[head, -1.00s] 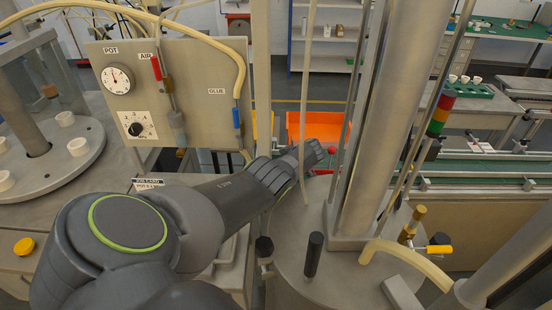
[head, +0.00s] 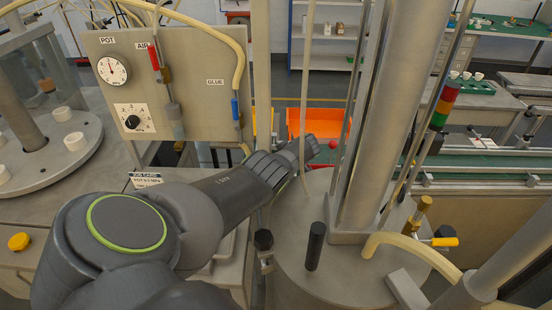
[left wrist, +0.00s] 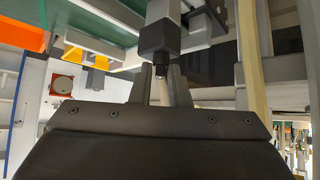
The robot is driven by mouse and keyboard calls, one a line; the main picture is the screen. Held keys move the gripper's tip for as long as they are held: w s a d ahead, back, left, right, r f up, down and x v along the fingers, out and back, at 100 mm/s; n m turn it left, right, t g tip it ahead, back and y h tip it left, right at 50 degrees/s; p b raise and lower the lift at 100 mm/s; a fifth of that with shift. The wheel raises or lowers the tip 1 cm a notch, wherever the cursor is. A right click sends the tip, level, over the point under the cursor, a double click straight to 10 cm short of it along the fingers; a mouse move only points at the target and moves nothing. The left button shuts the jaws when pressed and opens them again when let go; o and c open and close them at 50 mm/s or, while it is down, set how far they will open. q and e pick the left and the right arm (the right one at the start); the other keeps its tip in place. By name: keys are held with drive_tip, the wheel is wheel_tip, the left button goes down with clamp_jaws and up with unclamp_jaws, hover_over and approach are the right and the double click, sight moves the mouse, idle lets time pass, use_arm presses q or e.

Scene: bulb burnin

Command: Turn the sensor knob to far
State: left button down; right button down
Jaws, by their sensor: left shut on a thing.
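In the left wrist view my left gripper (left wrist: 161,78) has its two dark fingers close together at the lower end of a black block-shaped sensor housing (left wrist: 157,38). The fingers are shut on a small part there, which I take to be the sensor knob; it is mostly hidden between them, and its setting cannot be read. In the head view my left arm reaches past the glue panel towards the conveyor, and its wrist hides the fingers and the sensor. My right gripper is in neither view.
A steel column (head: 378,120) stands on a round base close right of my left wrist. A red ball (head: 334,144) shows just beyond it. An orange bin (head: 318,123) and a green conveyor (head: 470,161) lie behind. The panel (head: 200,85) with gauge and dial stands left.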

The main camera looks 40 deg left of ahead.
use_arm(q)
drive_tip(key=shift+s+r+m+p, duration=0.1)
drive_tip(key=shift+r+m+p, duration=0.15)
drive_tip(key=shift+p, duration=0.55)
drive_tip(key=shift+f+m+t+p, duration=0.1)
drive_tip(key=shift+m+t+p, duration=0.35)
drive_tip(key=shift+t+p, duration=0.1)
drive_tip(key=shift+f, duration=0.15)
